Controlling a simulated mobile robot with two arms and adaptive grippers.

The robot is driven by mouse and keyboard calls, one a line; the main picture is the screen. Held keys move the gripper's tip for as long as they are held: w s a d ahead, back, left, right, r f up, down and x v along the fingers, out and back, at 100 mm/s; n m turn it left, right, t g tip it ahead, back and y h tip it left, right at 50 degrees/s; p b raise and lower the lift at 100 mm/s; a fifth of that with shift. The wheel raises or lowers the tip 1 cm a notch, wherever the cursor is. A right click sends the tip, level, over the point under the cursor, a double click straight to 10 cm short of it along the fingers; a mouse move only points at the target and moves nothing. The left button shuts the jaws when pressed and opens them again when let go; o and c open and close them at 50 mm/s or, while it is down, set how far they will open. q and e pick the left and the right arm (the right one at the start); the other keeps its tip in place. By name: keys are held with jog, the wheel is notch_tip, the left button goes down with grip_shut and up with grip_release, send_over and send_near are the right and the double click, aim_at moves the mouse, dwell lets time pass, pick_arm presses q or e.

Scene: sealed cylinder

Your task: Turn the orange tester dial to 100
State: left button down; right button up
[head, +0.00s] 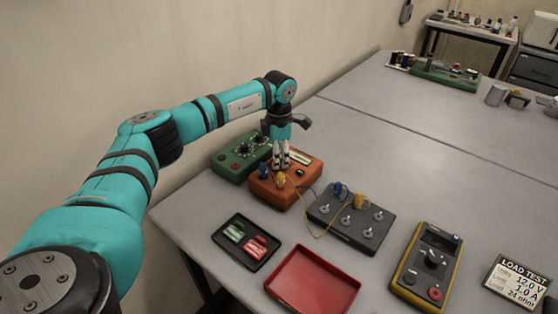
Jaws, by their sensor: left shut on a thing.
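The orange tester (266,190) is a box near the left edge of the table, with blue and yellow plugs on its front part. My left gripper (282,162) points down onto its top and is shut on the tester's dial. The fingers hide the dial, so its setting cannot be read. My right gripper is not in view.
A green box with dials (232,166) stands just left of the orange tester. Wires run to a dark terminal box (338,226). A black tray (224,246), a red tray (314,284), a yellow-edged meter (414,270) and a "LOAD TEST" card (518,280) lie in front.

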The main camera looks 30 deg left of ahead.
pick_arm(q)
jog(key=m+b, duration=0.1)
jog(key=m, duration=0.2)
jog(key=shift+m, duration=0.3)
jog(key=shift+w+m+b, duration=0.1)
jog(key=shift+m+b, duration=0.3)
jog(key=shift+m, duration=1)
jog(key=shift+r, duration=0.1)
jog(key=c, duration=1.1)
grip_release()
jog(key=shift+o, duration=0.2)
notch_tip(320, 180, up, 12)
